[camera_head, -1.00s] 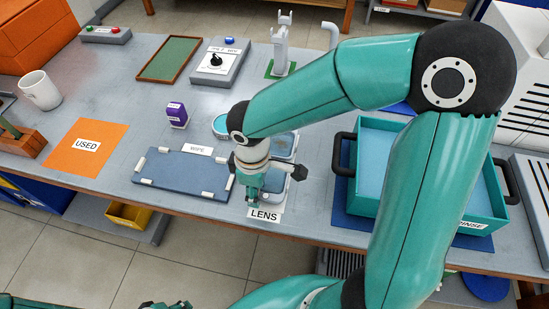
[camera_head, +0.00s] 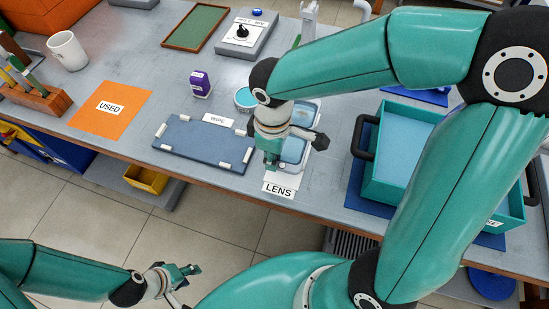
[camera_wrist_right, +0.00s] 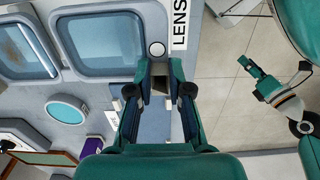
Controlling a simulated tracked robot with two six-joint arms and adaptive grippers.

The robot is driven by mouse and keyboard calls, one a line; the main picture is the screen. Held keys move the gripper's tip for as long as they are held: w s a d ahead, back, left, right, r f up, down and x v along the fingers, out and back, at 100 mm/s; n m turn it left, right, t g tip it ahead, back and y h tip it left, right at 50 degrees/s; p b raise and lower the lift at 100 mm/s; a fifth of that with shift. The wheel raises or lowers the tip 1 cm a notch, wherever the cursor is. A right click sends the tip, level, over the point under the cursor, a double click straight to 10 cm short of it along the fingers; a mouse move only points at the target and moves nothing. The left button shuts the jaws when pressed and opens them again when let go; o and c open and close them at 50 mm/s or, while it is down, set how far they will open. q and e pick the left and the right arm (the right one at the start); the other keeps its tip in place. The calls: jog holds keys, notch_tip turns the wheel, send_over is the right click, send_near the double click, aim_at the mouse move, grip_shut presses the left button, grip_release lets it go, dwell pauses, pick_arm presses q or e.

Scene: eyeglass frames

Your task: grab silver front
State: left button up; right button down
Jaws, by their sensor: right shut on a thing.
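My right gripper (camera_head: 271,163) points down over the front left part of the lens station (camera_head: 296,150), just behind the LENS label (camera_head: 279,190). In the right wrist view its fingertips (camera_wrist_right: 159,77) are close together on a small grey-brown piece (camera_wrist_right: 160,83). Most of that piece is hidden by the fingers, so I cannot make out whether it is the silver front. The silver front is not clearly seen elsewhere. My left gripper (camera_head: 184,271) is in front of the bench, over the floor and away from the objects; its opening is unclear.
The blue WIPE mat (camera_head: 200,146) lies left of my right gripper, and the teal rinse tub (camera_head: 378,165) stands to the right. A purple stamp (camera_head: 201,84) and a round teal dish (camera_head: 245,97) are behind. The orange USED sheet (camera_head: 135,122) is further left.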

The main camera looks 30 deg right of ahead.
notch_tip(320, 180, up, 17)
jog(key=p, duration=0.2)
